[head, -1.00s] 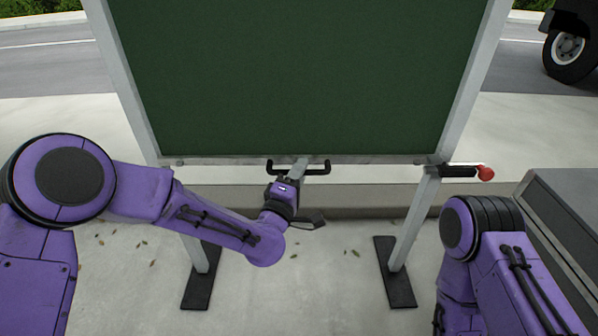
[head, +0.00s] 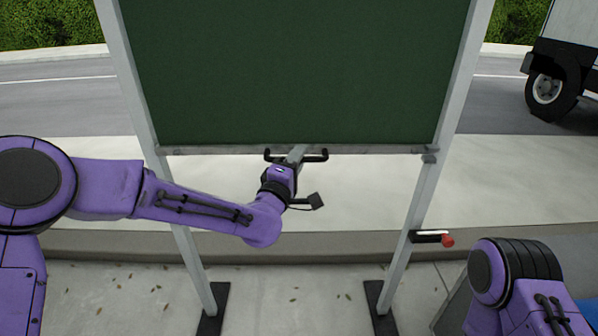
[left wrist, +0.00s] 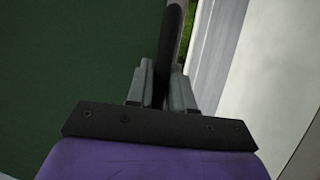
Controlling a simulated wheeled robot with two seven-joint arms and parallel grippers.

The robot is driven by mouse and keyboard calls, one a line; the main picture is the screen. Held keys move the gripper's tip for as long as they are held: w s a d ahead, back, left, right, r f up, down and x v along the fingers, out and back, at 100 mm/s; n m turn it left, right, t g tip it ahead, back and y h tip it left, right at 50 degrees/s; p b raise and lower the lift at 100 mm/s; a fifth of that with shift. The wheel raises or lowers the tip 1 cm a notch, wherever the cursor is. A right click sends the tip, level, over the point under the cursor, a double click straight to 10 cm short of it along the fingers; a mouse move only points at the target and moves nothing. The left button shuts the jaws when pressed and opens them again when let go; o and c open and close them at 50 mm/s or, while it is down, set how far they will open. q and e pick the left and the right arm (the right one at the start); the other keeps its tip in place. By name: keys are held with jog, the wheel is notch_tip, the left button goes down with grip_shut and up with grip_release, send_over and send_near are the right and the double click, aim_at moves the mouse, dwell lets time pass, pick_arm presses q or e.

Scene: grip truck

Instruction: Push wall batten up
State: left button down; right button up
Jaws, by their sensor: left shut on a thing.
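The wall batten (head: 290,75) is a large dark green panel in a pale grey frame, upright between two grey posts. A black handle (head: 318,156) sticks out at the middle of its lower edge. My left gripper (head: 297,157) is shut on this handle from below. In the left wrist view, the two grey fingers of my left gripper (left wrist: 161,88) clasp the dark handle bar (left wrist: 170,50), with the green panel (left wrist: 80,60) to the left. My right arm shows at the lower right, but its gripper is out of view.
The right post (head: 418,200) carries a short black lever with a red knob (head: 447,240), well below the panel. Both posts stand on dark feet (head: 213,308). A kerb, a road and a truck wheel (head: 548,90) lie behind. Space under the panel is open.

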pick_arm(q)
notch_tip(320, 180, up, 42)
jog(key=p, duration=2.4)
jog(key=shift+r, duration=0.15)
jog(key=c, duration=1.2)
grip_release()
jog(key=shift+o, duration=0.5)
jog(key=b+v, duration=0.3)
jog(key=v, duration=0.7)
jog(key=shift+s+b, duration=0.3)
jog(key=shift+b, duration=0.05)
jog(key=shift+a, duration=0.15)
